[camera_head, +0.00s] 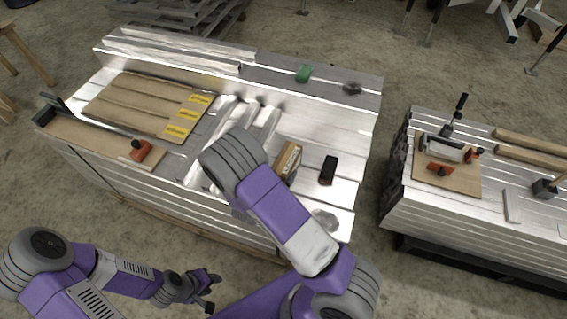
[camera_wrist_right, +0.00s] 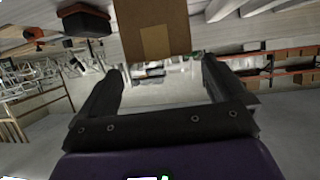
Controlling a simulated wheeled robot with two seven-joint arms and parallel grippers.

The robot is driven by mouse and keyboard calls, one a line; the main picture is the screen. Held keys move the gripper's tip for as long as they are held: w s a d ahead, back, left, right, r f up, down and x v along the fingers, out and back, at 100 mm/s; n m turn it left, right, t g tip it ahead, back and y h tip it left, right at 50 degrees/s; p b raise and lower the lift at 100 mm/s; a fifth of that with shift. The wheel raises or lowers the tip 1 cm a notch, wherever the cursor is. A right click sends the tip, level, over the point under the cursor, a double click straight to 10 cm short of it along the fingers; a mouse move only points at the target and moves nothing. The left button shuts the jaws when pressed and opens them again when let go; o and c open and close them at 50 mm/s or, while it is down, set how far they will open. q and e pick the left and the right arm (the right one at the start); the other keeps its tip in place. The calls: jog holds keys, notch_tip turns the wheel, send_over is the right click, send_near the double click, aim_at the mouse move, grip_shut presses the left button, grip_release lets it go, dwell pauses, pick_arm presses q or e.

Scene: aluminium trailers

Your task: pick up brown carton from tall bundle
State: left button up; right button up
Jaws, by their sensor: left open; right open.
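The brown carton (camera_head: 288,158) stands on the large aluminium bundle (camera_head: 342,190), just right of my right forearm, which covers part of its surroundings. In the right wrist view the carton (camera_wrist_right: 152,28), with a tan tape strip, appears at the top, beyond the fingertips and roughly between their lines. My right gripper (camera_wrist_right: 162,78) is open and empty; the gap between its fingers is wider than the carton looks. In the head view it is hidden behind my own arm. My left gripper (camera_head: 208,290) is open and empty, low in front of the bundle, away from the carton.
A black item (camera_head: 328,170) lies right of the carton. A green item (camera_head: 304,73) and a grey lump (camera_head: 352,88) are on the back ledge. Boards with yellow labels (camera_head: 150,105) and an orange-handled tool (camera_head: 140,150) lie left. A second bundle (camera_head: 515,235) stands right across a floor gap.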

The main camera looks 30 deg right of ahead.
aim_at(286, 159)
jog(key=shift+w+d+f, duration=0.15)
jog(key=shift+d, duration=0.15)
jog(key=x, duration=0.2)
jog(key=b+x, duration=0.1)
jog(key=x, duration=0.2)
jog(key=shift+w+r+b, duration=0.15)
jog(key=shift+r+b, duration=0.1)
jog(key=shift+b, duration=0.05)
jog(key=shift+a+r, duration=0.1)
grip_shut()
